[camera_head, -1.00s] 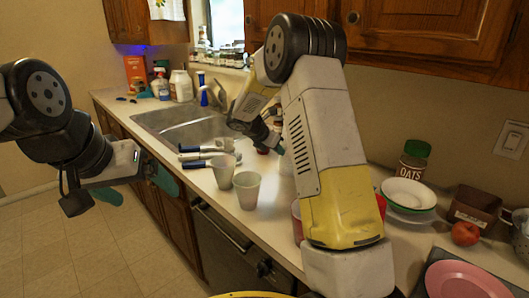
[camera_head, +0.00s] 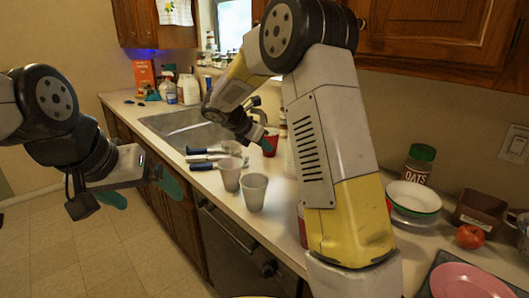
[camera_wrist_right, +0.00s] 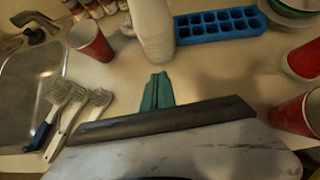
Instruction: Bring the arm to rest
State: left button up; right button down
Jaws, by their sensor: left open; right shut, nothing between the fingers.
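My left gripper (camera_head: 140,192) hangs at the left in the head view, over the floor in front of the cabinets. Its teal fingers are spread apart and hold nothing. My right arm reaches over the counter (camera_head: 285,232), and its gripper (camera_head: 264,134) is above the counter near a red cup (camera_head: 270,146). In the right wrist view the teal fingers (camera_wrist_right: 157,90) are together and empty, below a stack of white cups (camera_wrist_right: 153,30). The red cup stands to the left there (camera_wrist_right: 90,40). My right forearm hides part of the counter in the head view.
Two pale cups (camera_head: 254,192) stand near the counter's front edge. Brushes (camera_head: 205,158) lie by the sink (camera_head: 185,128). A blue ice tray (camera_wrist_right: 218,24) lies behind. Bowls (camera_head: 414,197), an oats jar (camera_head: 420,163), a tomato (camera_head: 469,236) and a pink plate (camera_head: 468,281) are at right.

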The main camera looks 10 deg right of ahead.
jog(key=s+d+r+m+g+y, duration=0.1)
jog(key=s+d+r+m+y, duration=0.15)
jog(key=s+m, duration=0.4)
jog(key=s+d+r+m+y, duration=0.15)
jog(key=s+r+m, duration=0.25)
jog(key=s, duration=0.6)
jog(key=s+a+m+t+y, duration=0.1)
jog(key=s+m+y, duration=0.1)
jog(key=s+m, duration=0.5)
jog(key=s+a+r+m+t+y, duration=0.1)
jog(key=s+a+m+y, duration=0.1)
jog(key=s+m, duration=0.5)
jog(key=s+y, duration=0.1)
jog(key=s, duration=0.2)
jog(key=shift+a+y, duration=0.2)
jog(key=shift+y, duration=0.1)
jog(key=shift+s+r, duration=0.1)
jog(key=shift+r, duration=0.05)
